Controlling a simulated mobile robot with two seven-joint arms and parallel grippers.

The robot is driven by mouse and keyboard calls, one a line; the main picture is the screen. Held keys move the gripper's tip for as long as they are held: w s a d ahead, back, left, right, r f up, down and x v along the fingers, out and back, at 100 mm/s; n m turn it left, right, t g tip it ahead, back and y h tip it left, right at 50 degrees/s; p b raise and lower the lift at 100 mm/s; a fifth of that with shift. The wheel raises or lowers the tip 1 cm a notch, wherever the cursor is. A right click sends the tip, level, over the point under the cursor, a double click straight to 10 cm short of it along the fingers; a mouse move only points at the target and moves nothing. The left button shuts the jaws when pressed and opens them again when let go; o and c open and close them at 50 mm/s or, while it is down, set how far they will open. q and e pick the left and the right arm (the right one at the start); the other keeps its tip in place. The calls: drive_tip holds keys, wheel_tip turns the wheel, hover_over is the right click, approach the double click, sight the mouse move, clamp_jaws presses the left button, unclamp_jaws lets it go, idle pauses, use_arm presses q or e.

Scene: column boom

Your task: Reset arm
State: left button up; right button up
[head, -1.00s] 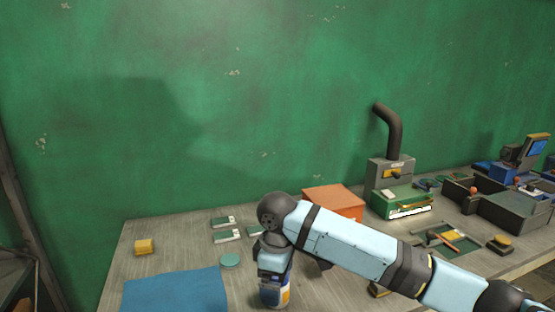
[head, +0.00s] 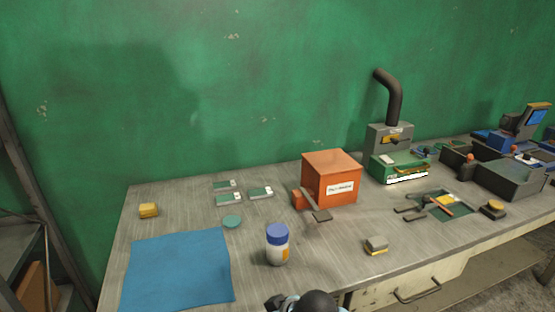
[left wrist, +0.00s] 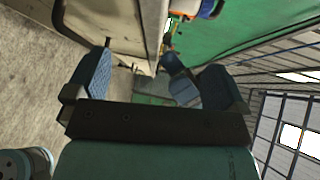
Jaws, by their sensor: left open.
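In the left wrist view my left gripper (left wrist: 155,80) is open, with its two blue pads wide apart and nothing between them. The edge of the workbench (left wrist: 125,25) runs above and beyond it, and the fingers are clear of it. In the head view only a dark rounded part of my arm shows at the bottom edge, in front of the bench. No gripper fingers can be made out there. My right gripper is not in view. A white jar (head: 277,246) with a blue lid stands upright on the bench, with nothing touching it.
The bench holds a blue mat (head: 177,270), an orange box (head: 332,180), a grey block (head: 376,244), a yellow block (head: 149,210) and a green round piece (head: 232,222). A machine with a bent pipe (head: 390,98) and dark trays (head: 512,180) stand at right. A green wall closes the back.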

use_arm(q)
drive_tip(key=s+a+f+n+g+y, duration=0.2)
drive_tip(key=s+f+n, duration=0.3)
drive_tip(key=n, duration=0.5)
drive_tip(key=s+a+f+n+g+y, duration=0.15)
drive_tip(key=s+f+n, duration=0.25)
drive_tip(key=s+n, duration=0.4)
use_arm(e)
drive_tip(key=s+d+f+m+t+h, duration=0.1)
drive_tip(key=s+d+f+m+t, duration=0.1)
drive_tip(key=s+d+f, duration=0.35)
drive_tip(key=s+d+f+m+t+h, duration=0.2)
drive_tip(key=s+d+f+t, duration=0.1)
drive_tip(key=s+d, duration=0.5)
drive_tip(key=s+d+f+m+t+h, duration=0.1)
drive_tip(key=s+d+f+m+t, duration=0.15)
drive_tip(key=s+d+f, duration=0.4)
use_arm(q)
wheel_tip(320, 180, up, 11)
drive_tip(key=a+n+p, duration=0.1)
drive_tip(key=p, duration=1.1)
drive_tip(key=shift+w+a+r+g, duration=0.2)
drive_tip(key=shift+w+a+g, duration=0.05)
drive_tip(key=shift+w+g, duration=0.1)
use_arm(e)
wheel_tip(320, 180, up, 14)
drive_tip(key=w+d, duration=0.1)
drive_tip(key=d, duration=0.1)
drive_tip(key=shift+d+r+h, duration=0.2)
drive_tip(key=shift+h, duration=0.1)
